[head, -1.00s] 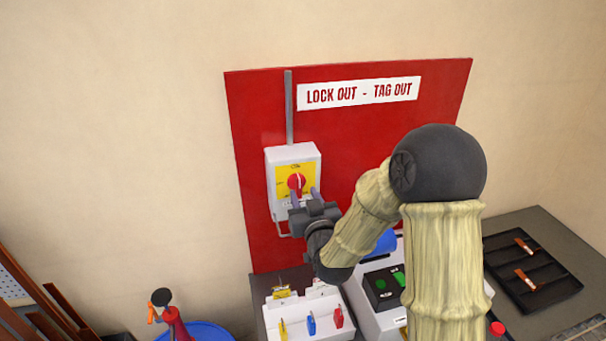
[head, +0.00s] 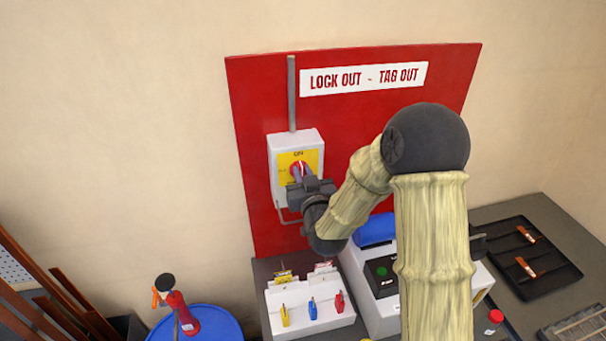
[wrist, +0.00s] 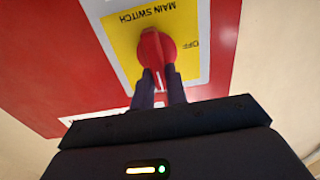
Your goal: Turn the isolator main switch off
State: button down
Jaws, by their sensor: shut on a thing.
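The isolator is a light grey box (head: 283,146) with a yellow plate (head: 312,157), fixed to the red board. Its red rotary knob (wrist: 155,52) sits on the yellow plate, which reads MAIN SWITCH and OFF, upside down in the wrist view. The OFF mark lies to the right of the knob there. My gripper (wrist: 160,86) is at the knob, its two dark fingers shut on the knob's grip bar, with a white line showing between them. In the head view my gripper (head: 299,172) hides much of the knob, and the knob's exact angle is hard to tell.
The red lock-out board (head: 400,118) stands against the wall. Below it are a white rack (head: 290,325) with coloured padlocks, a machine with a green button (head: 382,271) and a black tray (head: 540,283). A blue drum (head: 215,325) stands at lower left.

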jog(key=shift+f+n+b, duration=0.2)
jog(key=shift+n+b, duration=0.1)
jog(key=shift+b, duration=0.4)
jog(key=shift+s+a+f+n+b, duration=0.1)
jog(key=shift+a+f+n+b, duration=0.15)
jog(key=shift+n+b, duration=2.8)
jog(key=shift+s+a+f+n+b, duration=0.1)
jog(key=shift+a+f+n+b, duration=0.15)
jog(key=shift+n+b, duration=2.75)
jog(key=shift+s+a+f+n+b, duration=0.1)
jog(key=shift+a+f+n+b, duration=0.15)
jog(key=shift+n+b, duration=2.8)
jog(key=shift+r+m+b, duration=0.1)
jog(key=shift+m+b, duration=0.2)
jog(key=shift+b, duration=0.1)
jog(key=shift+w, duration=0.1)
jog(key=c, duration=1.4)
grip_release()
